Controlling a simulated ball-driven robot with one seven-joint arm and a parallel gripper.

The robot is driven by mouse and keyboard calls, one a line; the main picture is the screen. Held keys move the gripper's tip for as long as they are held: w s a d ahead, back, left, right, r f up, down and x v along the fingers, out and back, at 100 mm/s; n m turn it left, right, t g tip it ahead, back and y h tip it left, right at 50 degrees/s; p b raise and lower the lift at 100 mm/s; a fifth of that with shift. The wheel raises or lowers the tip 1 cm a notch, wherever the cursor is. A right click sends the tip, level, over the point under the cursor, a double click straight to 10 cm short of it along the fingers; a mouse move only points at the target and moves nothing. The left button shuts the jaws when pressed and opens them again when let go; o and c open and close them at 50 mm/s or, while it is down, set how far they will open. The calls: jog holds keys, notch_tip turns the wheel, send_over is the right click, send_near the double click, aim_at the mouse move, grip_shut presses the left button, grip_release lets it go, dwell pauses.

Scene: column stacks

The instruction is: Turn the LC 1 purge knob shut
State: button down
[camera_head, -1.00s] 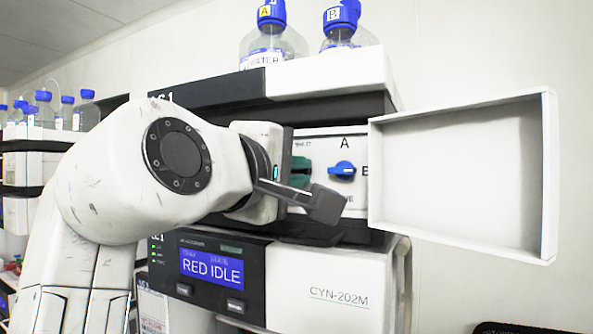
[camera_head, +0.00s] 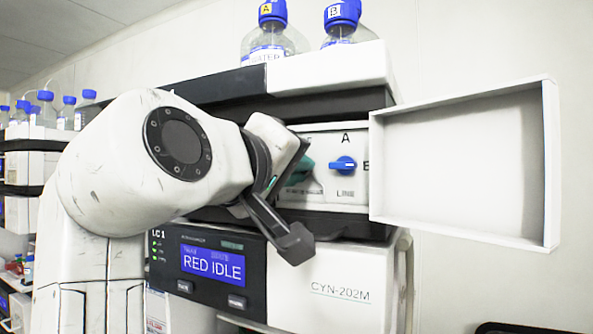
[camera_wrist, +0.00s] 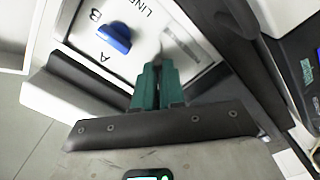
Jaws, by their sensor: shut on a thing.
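The LC 1 module (camera_head: 210,262) carries a lit blue screen reading RED IDLE. Above it is a white valve panel (camera_head: 345,196), which also shows in the wrist view (camera_wrist: 140,45). My gripper (camera_head: 303,172) has its teal fingers against the left part of this panel. In the wrist view the fingers (camera_wrist: 160,75) are close together, with their tips at the panel. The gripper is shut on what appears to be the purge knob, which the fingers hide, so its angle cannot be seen. The gripper is tilted, its bracket pointing down and right.
A blue selector knob (camera_head: 343,165) marked A, B and LINE sits just right of the fingers, apart from them. An open white door (camera_head: 378,200) stands out at the right. Blue-capped bottles (camera_head: 272,40) stand on top. Dark housing edges border the panel.

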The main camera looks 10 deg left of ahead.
jog(key=m, duration=0.2)
jog(key=m+b, duration=0.1)
jog(key=m, duration=0.2)
jog(key=shift+f+m, duration=0.3)
jog(key=m+b, duration=0.1)
jog(key=m, duration=0.3)
jog(key=shift+w+a+m, duration=0.1)
jog(key=shift+a+m, duration=0.05)
jog(key=shift+m, duration=0.25)
jog(key=shift+b, duration=0.3)
jog(key=c, duration=1.2)
grip_release()
jog(key=shift+r, duration=0.15)
jog(key=b+v, duration=0.3)
jog(key=v, duration=0.8)
